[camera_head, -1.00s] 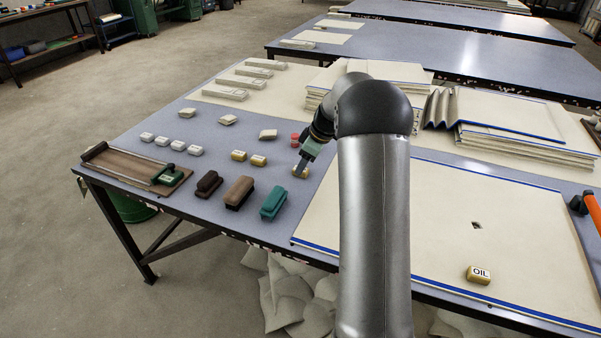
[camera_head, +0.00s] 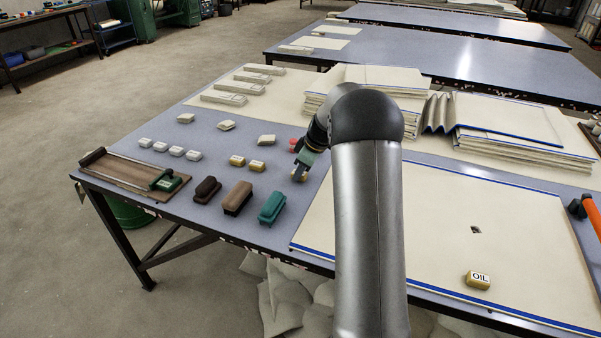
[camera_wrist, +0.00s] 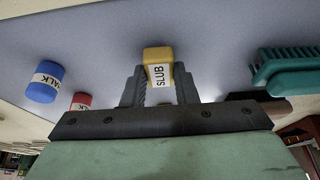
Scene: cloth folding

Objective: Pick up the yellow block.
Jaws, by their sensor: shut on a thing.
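A yellow block (camera_wrist: 158,55) with a white label reading SLUB sits between the two dark fingers of my gripper (camera_wrist: 159,80) in the wrist view. The fingers are shut on its sides, and its far end sticks out past them. In the head view my gripper (camera_head: 300,173) points down at the blue-grey table, with a little of the yellow block (camera_head: 297,178) showing at its tips. I cannot tell whether the block touches the table. Two similar yellow blocks (camera_head: 237,161) (camera_head: 257,166) lie to its left. Another, marked OIL (camera_head: 478,280), lies on the cream cloth.
A teal brush (camera_head: 272,207), a tan one (camera_head: 237,198) and a dark brown one (camera_head: 207,189) stand in front. A red chalk pot (camera_wrist: 81,101) and a blue one (camera_wrist: 45,82) are close by in the wrist view. Folded cloth stacks (camera_head: 510,130) lie behind on the right.

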